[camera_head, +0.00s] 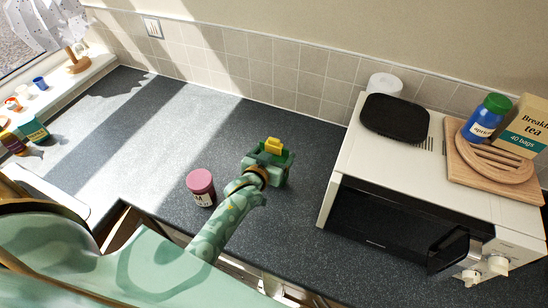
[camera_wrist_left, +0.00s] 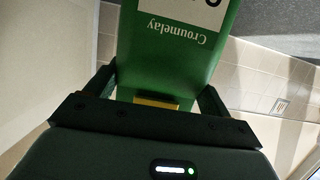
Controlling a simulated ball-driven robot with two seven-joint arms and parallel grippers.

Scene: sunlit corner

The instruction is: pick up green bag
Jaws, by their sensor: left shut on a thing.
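In the head view the left gripper (camera_head: 268,163) is over the dark worktop, left of the microwave. Only a little green and the yellow piece (camera_head: 273,145) show there; the gripper hides much of the bag. My right gripper is in neither view.
A jar with a pink lid (camera_head: 201,182) stands close left of my left wrist. A white microwave (camera_head: 345,170) stands to the right, carrying a black tray (camera_head: 395,116) and a wooden board (camera_head: 470,165) with items.

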